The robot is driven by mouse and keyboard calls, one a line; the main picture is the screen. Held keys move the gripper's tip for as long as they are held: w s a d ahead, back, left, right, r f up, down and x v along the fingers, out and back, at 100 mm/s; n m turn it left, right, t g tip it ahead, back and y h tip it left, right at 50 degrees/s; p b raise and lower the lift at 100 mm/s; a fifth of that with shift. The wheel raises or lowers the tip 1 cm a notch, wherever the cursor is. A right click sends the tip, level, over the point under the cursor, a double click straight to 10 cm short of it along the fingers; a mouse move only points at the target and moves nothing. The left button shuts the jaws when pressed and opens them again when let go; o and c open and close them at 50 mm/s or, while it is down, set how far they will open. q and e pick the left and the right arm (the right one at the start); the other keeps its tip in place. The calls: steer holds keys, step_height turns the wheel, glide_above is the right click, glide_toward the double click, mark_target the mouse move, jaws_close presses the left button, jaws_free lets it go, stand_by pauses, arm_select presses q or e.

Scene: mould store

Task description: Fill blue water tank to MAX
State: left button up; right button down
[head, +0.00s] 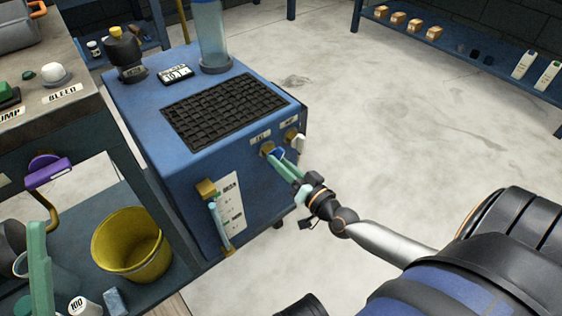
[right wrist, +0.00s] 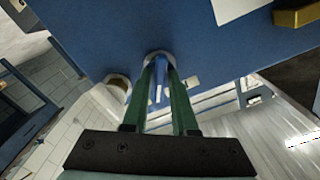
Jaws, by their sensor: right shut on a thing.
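The blue water tank (head: 140,120) is a blue cabinet with a clear cylinder (head: 209,35) and a black grille on top. Its front has a brass fitting with a sight tube (head: 217,222) beside a white level label (head: 231,205); I cannot make out the level. Two brass valves with small labels sit at the front right. My right gripper (head: 275,158) is shut on the blue handle (right wrist: 159,82) of the left valve. A teal, finger-like part (head: 40,265) at the lower left seems to be my left gripper, mostly cut off.
The other valve (head: 291,135) with a pale handle is close to my right gripper. A yellow bucket (head: 132,245) stands on the lower shelf at left, below a purple-handled pipe (head: 48,172). A blue shelf (head: 470,52) stands at the back right. The floor between is clear.

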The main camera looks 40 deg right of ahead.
arm_select(q)
step_height(320, 180, up, 7)
steer(key=p, duration=0.6)
steer(key=shift+s+a+r+t, duration=0.15)
steer(key=shift+a+t, duration=0.15)
steer(key=shift+a, duration=0.15)
arm_select(e)
steer(key=n, duration=0.6)
steer(key=shift+n, duration=0.3)
steer(key=shift+f, duration=0.1)
steer(key=c, duration=0.9)
jaws_free()
steer(key=shift+o, duration=0.2)
arm_select(q)
step_height(320, 180, up, 3)
steer(key=p, duration=0.3)
steer(key=shift+s+a+r+m+p, duration=0.1)
steer(key=shift+m+p, duration=0.2)
arm_select(e)
steer(key=s+d, duration=0.1)
steer(key=s, duration=1.1)
steer(key=shift+s, duration=0.3)
